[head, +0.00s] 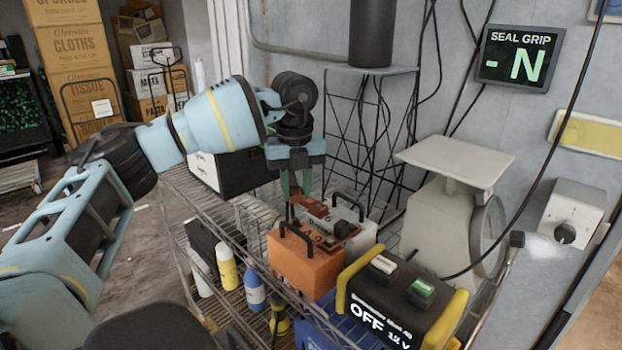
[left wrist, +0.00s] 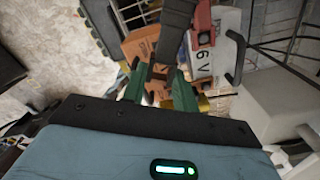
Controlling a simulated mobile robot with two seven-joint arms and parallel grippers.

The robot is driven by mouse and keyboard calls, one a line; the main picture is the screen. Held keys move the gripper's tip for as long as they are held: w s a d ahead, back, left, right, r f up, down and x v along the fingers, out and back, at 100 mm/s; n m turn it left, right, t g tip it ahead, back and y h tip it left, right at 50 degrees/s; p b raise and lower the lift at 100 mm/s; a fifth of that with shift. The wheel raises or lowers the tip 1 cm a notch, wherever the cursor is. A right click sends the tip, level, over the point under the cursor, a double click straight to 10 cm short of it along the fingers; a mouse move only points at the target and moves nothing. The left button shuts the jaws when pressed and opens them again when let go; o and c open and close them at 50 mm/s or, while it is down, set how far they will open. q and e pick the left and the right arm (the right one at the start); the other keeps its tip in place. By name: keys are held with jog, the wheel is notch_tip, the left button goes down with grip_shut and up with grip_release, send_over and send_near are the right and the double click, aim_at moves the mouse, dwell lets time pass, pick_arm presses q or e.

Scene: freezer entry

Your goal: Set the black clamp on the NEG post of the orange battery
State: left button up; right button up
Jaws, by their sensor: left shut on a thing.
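The orange battery (head: 305,268) stands on the wire rack with a black handle on top; in the left wrist view its orange side (left wrist: 142,45) shows partly, behind the gripper. My left gripper (head: 298,193) is above the back of the orange battery, pointing down. In the left wrist view its green fingers (left wrist: 160,88) are shut on a dark, long piece, which looks like the black clamp (left wrist: 176,28). The clamp's jaws and the NEG post are hard to make out, so I cannot tell whether they touch. My right gripper is not in view.
A pale battery (head: 362,232) marked 6 V stands behind the orange one, with a red clamp (left wrist: 203,25) at its top. A booster pack (head: 392,305) reading OFF 12 V is in front right. A scale (head: 445,215) stands right. A wall sign (head: 520,57) reads SEAL GRIP -N.

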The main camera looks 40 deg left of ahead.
aim_at(296, 220)
pick_arm(q)
jog(key=shift+s+r, duration=0.15)
jog(key=shift+s, duration=0.05)
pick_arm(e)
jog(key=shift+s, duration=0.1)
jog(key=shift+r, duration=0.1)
pick_arm(q)
jog(key=shift+r+p, duration=0.1)
jog(key=shift+p, duration=0.25)
jog(key=shift+w+f, duration=0.1)
jog(key=shift+f, duration=2)
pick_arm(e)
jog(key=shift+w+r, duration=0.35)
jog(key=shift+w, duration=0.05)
pick_arm(q)
jog(key=shift+p, duration=0.75)
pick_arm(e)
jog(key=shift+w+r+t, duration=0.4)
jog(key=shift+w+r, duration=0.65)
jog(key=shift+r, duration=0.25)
pick_arm(q)
jog(key=shift+f, duration=1.4)
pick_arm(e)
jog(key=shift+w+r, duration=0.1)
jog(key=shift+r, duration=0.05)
pick_arm(q)
jog(key=o, duration=1.2)
jog(key=shift+c, duration=0.2)
